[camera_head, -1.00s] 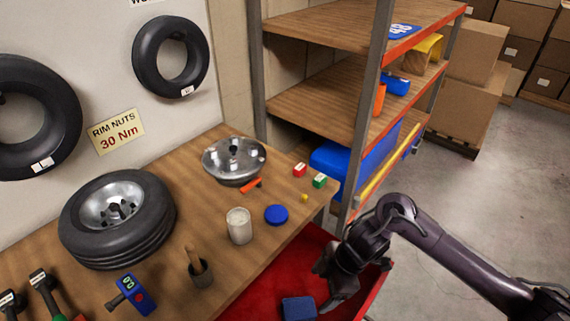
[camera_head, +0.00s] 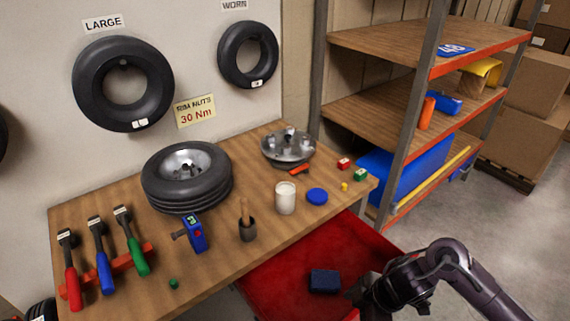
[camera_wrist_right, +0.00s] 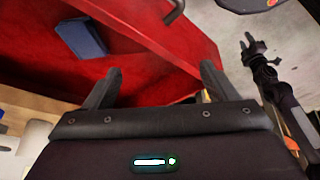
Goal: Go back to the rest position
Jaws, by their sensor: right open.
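My right gripper (camera_head: 392,298) is at the lower right of the head view, beside the right part of the red tray. In the right wrist view its two fingers (camera_wrist_right: 156,84) stand wide apart with nothing between them. A blue block (camera_head: 325,281) lies in the red tray (camera_head: 285,270), left of the gripper and apart from it. The block also shows in the right wrist view (camera_wrist_right: 80,38). A dark arm with a small gripper (camera_wrist_right: 249,46), seemingly my left one, shows at the right of that view; its jaws are too small to read.
The wooden workbench (camera_head: 110,220) holds a tyre (camera_head: 187,177), a metal hub (camera_head: 288,148), a white cup (camera_head: 285,198), a blue disc (camera_head: 317,195) and several tools. A shelf rack (camera_head: 375,97) stands behind the tray.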

